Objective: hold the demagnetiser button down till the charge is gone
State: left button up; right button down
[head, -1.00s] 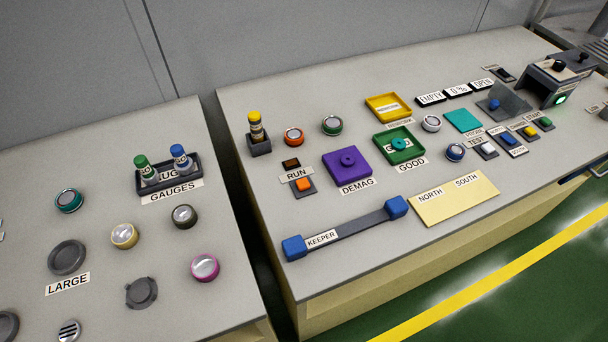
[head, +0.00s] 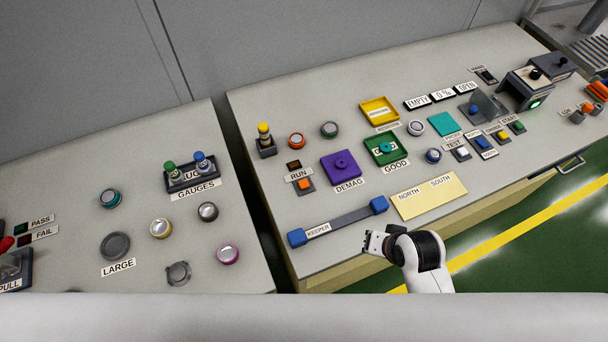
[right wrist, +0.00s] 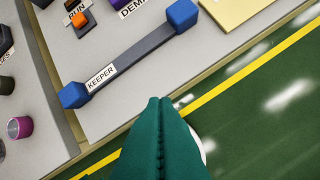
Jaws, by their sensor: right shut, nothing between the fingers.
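The purple demagnetiser pad (head: 341,165), labelled DEMAG, sits on the right-hand bench. At its left is an orange square button (head: 305,185) in a dark housing beside the RUN label (head: 299,175). A small dark red-brown lamp panel (head: 293,165) lies just above the label and looks unlit. The orange button also shows at the top of the right wrist view (right wrist: 84,20). My right gripper (head: 372,243) is over the bench's front edge, below and right of the button and well apart from it. Its teal fingers (right wrist: 161,102) are together and empty. My left gripper is not in view.
The keeper bar (head: 338,222) with blue ends lies between my right gripper and the button. A cream NORTH/SOUTH plate (head: 428,196) lies to its right. A yellow-topped gauge (head: 265,140) stands at the back left. A gap separates the two benches.

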jog(key=w+a+m+t+y, duration=0.2)
jog(key=w+a+m, duration=0.65)
jog(key=w, duration=0.35)
jog(key=m+t+y, duration=0.1)
jog(key=m+y, duration=0.1)
jog(key=m, duration=0.7)
send_over(302, 182)
jog(key=s+d, duration=0.1)
jog(key=shift+s+d+r+p, duration=0.1)
jog(key=shift+s+r+p, duration=0.2)
jog(key=shift+p, duration=0.1)
notch_tip(302, 182, down, 8)
jog(key=b, duration=0.8)
jog(key=shift+b, duration=0.3)
jog(key=shift+f, duration=0.4)
jog(key=shift+f, duration=0.15)
jog(key=shift+f, duration=0.3)
jog(key=shift+f+b, duration=0.35)
jog(key=shift+f, duration=0.2)
dwell(1.9)
